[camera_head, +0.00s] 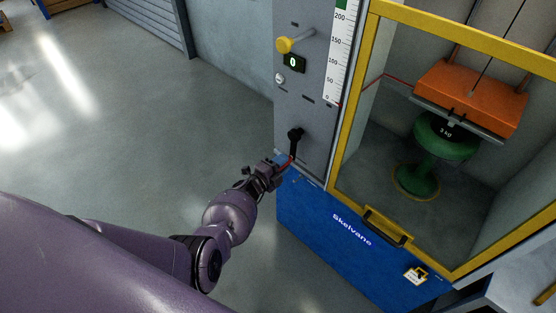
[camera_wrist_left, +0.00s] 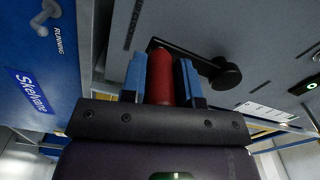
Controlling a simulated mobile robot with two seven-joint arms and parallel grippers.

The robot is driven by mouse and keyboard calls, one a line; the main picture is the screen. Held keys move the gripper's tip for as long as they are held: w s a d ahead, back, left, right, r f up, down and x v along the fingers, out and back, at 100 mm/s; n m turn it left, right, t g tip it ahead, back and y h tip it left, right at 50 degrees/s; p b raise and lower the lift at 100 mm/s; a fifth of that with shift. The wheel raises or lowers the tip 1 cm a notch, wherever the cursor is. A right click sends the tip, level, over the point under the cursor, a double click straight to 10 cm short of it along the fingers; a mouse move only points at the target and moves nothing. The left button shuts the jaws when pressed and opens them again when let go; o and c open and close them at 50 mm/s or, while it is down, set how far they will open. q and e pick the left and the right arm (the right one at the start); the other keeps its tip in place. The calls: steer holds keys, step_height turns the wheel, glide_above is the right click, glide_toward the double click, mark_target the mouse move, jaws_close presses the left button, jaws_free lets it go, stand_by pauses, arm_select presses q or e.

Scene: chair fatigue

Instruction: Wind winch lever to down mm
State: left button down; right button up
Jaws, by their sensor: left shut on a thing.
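The winch lever is a black crank (camera_head: 296,140) on the grey panel of the machine, its arm hanging down from the hub. Its red handle (camera_wrist_left: 160,75) stands between the blue fingers of my left gripper (camera_head: 282,162) in the left wrist view. My left gripper is shut on this handle. The crank's black hub also shows in the left wrist view (camera_wrist_left: 225,74). The white mm scale (camera_head: 339,45) runs from 0 upward beside the door, with a thin red line near its 0 end. My right gripper is out of view.
Inside, an orange block (camera_head: 470,95) sits above a green stool (camera_head: 445,140). Floor at left is clear.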

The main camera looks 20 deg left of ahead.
arm_select(q)
steer(key=shift+s+d+f+n, duration=0.1)
steer(key=shift+s+d+n, duration=0.05)
steer(key=shift+d+n, duration=0.15)
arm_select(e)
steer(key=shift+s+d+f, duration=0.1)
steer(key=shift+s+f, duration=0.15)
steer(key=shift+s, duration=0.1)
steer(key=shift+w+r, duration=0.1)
arm_select(q)
steer(key=c, duration=1.1)
jaws_free()
steer(key=shift+o, duration=1.2)
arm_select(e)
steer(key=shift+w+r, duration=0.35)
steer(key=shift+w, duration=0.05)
arm_select(q)
steer(key=shift+s, duration=0.1)
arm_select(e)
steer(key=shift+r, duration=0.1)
